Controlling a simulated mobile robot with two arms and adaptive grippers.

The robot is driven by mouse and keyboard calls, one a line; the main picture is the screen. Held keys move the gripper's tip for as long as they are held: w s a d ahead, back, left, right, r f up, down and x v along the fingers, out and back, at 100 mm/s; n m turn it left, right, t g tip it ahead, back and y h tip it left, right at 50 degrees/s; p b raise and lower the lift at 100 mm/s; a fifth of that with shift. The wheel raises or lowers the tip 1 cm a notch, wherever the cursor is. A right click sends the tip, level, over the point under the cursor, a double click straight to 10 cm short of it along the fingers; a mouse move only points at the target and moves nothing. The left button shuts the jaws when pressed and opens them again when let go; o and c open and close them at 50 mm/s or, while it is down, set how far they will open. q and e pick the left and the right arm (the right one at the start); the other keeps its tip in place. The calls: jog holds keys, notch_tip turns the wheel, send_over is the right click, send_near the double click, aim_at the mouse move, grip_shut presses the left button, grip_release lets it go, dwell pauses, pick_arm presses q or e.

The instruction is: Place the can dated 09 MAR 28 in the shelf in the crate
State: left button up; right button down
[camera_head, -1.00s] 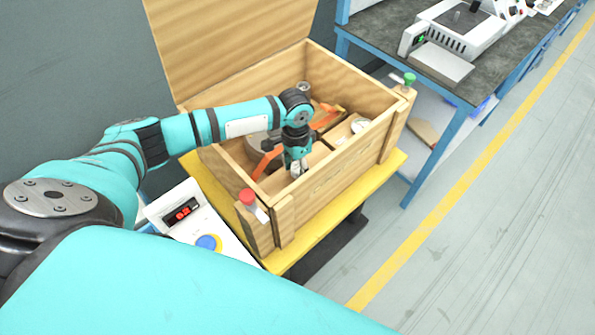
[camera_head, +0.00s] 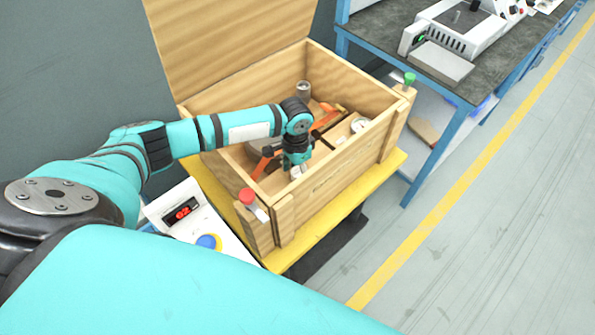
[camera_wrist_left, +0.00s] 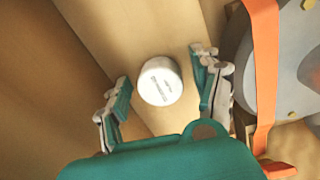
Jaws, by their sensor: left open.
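The open wooden crate (camera_head: 350,165) stands on a yellow platform, its inside split by dividers. My left gripper (camera_head: 297,171) points down into the near compartment of the crate. In the left wrist view its fingers are apart, one on each side of a white round can (camera_wrist_left: 160,81) seen from above. The can stands in a narrow wooden compartment, with small gaps to both fingers. Its top has small dark print that I cannot read. In the head view my gripper mostly hides this can. My right gripper is not in view.
A grey cylinder (camera_head: 303,89) stands in the crate's far corner, and a white round object (camera_head: 359,125) lies in the right compartment. An orange strap (camera_wrist_left: 264,65) is right of the gripper. The crate walls and raised lid (camera_head: 225,40) are close by.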

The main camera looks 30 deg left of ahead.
aim_at(296, 170)
pick_arm(q)
notch_tip(296, 170, up, 12)
jog(key=shift+w+a+r, duration=0.15)
jog(key=shift+a, duration=0.1)
jog(key=shift+c, duration=0.4)
dwell(0.8)
